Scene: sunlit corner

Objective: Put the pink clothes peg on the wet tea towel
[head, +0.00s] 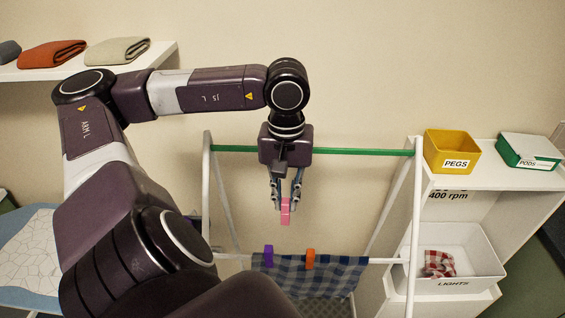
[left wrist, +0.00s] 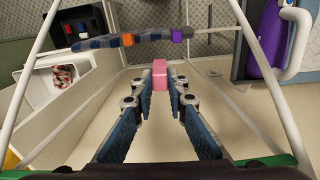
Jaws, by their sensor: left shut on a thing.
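The pink clothes peg (head: 285,211) is held between the fingertips of my left gripper (head: 285,192). It also shows in the left wrist view (left wrist: 159,75). My left gripper (left wrist: 160,92) is shut on it and points down, above and behind the front rail. A dark blue checked tea towel (head: 325,278) hangs over the white front rail of the drying rack, below the peg and apart from it. A purple peg (head: 268,256) and an orange peg (head: 310,259) are clipped on the towel's top edge. My right gripper is not in view.
At right, a white shelf unit holds a yellow pegs box (head: 452,150), a green and white pods box (head: 528,151) and a white bin (head: 470,262) with a red checked cloth. Folded cloths lie on a wall shelf (head: 150,60) at upper left.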

